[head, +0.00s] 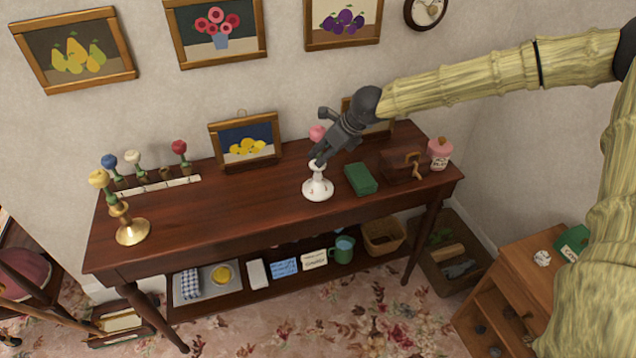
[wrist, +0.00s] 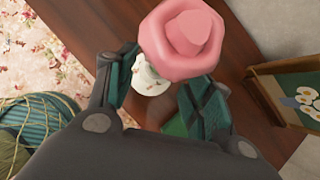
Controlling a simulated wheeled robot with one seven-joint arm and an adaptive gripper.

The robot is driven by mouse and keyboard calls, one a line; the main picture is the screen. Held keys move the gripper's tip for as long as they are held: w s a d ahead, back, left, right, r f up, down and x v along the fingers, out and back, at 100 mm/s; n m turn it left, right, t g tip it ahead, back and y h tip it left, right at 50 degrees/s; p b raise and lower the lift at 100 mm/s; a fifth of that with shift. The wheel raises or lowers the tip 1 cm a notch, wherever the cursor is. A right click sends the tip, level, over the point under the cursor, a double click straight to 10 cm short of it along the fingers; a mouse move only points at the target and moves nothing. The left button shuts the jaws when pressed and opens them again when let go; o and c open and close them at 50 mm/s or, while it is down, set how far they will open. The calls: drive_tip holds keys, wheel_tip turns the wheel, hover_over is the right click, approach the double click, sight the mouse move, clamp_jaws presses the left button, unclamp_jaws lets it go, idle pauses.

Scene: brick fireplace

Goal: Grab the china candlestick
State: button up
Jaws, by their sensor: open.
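The china candlestick (head: 318,188) is white, with a round base, and stands upright on the dark wooden table near its front edge. A pink flower-shaped candle (head: 317,133) tops it. My gripper (head: 321,138) is open at the height of the candle, and part of the stem is hidden behind a finger. In the wrist view the pink candle (wrist: 182,40) looms large beyond and between the green-padded fingers of my gripper (wrist: 163,88). The white china (wrist: 148,78) shows below it, close to the left finger. I cannot tell whether either finger touches it.
A green box (head: 361,179), a brown wooden box (head: 401,167) and a pink-lidded jar (head: 440,152) stand right of the candlestick. A framed lemon picture (head: 245,140) leans behind. A brass candlestick (head: 131,231) stands far left. The table's middle (head: 220,210) is clear.

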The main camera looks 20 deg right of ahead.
sight(318, 174)
drive_tip(key=shift+x, duration=1.25)
clamp_jaws()
drive_tip(key=shift+r, duration=0.1)
